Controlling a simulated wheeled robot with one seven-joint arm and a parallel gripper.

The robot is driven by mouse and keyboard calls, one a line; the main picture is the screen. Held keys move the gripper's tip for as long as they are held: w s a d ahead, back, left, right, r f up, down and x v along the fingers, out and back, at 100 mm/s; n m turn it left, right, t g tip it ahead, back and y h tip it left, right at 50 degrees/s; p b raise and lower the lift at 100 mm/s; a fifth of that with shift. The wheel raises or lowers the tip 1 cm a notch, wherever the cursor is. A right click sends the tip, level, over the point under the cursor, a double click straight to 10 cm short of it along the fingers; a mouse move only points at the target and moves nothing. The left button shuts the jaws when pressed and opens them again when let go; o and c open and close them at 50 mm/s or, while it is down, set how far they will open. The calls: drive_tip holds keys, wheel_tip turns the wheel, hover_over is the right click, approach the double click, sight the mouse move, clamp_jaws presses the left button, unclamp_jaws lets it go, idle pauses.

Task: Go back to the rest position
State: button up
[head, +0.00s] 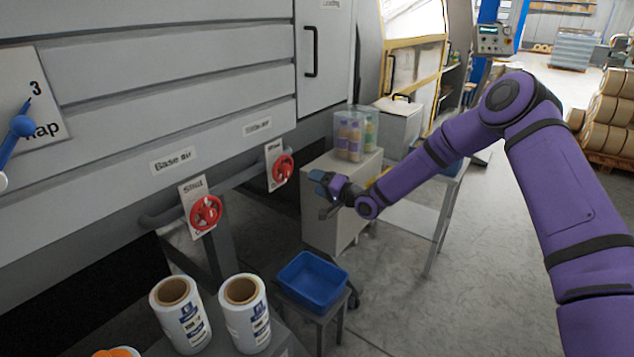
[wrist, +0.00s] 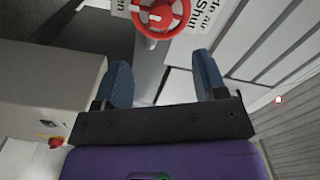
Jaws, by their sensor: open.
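My purple arm reaches in from the right in the head view. My gripper (head: 328,196) is held in the air in front of the grey cabinet, to the right of the red valve wheels. In the wrist view my gripper (wrist: 167,88) is open, with its two blue fingers apart and nothing between them. A red valve wheel (wrist: 160,14) shows beyond the fingertips, apart from them. In the head view one red wheel (head: 283,167) is nearer the gripper, and another red wheel (head: 206,212) is further left on the pipe under the "Base air" label.
A grey cabinet (head: 321,223) with a clear box (head: 355,133) on top stands behind my gripper. A blue bin (head: 312,281) sits on a low stand below. Two white film rolls (head: 181,316) stand at the front left. Open floor (head: 400,300) lies under my arm.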

drive_tip(key=s+d+r+n+g+h, duration=0.1)
drive_tip(key=s+d+r+n+h, duration=0.1)
drive_tip(key=s+d+r+h, duration=0.65)
drive_tip(key=s+d+r+n+g+h, duration=0.1)
drive_tip(key=s+d+r+h, duration=0.3)
drive_tip(key=s+d+r, duration=0.95)
drive_tip(key=s+d+r+g, duration=0.1)
drive_tip(key=s+r, duration=0.1)
drive_tip(key=s, duration=0.7)
drive_tip(key=s+d+r+g+h, duration=0.1)
drive_tip(key=s+d+r, duration=0.1)
drive_tip(key=s, duration=0.8)
drive_tip(key=s+d+r+g, duration=0.1)
drive_tip(key=s+d+r, duration=0.1)
drive_tip(key=s, duration=0.8)
drive_tip(key=shift+s+d+r+g+h, duration=0.15)
drive_tip(key=shift+r+g+h, duration=0.25)
drive_tip(key=shift+r, duration=0.45)
